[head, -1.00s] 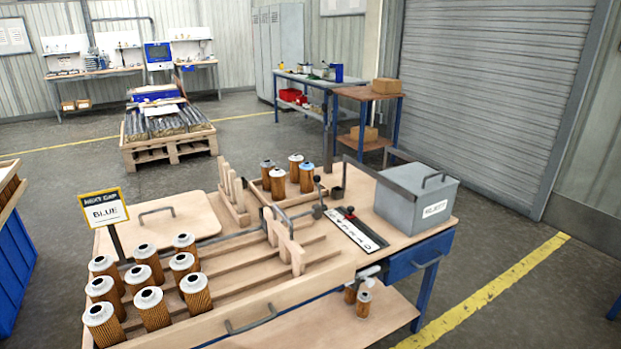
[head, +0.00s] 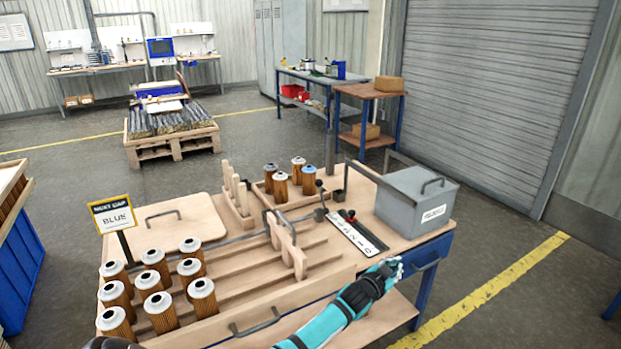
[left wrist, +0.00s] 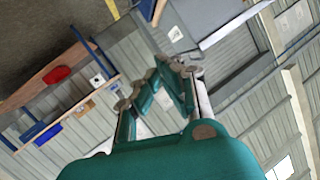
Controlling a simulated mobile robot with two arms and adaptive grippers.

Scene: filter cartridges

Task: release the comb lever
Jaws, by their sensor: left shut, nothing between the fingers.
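The comb lever (head: 319,197) is a dark upright rod with a black ball knob, standing near the middle of the bench beside the slotted label strip. A grey rod runs from near its base leftward across the bench. A wooden comb (head: 286,243) with upright teeth stands across the sloping lanes, left of the lever. My left gripper (head: 392,266) is shut and empty at the bench's front right edge, to the right of and nearer than the lever, apart from it. The left wrist view shows its fingers (left wrist: 160,88) close together with nothing between. My right gripper is not seen.
Several filter cartridges (head: 190,268) stand at the lanes' left end; more stand in a tray (head: 262,188) behind. A second wooden comb (head: 236,197), a red-knobbed slider (head: 350,216) and a grey lidded box (head: 415,207) are nearby. A "BLUE" sign (head: 117,218) stands left.

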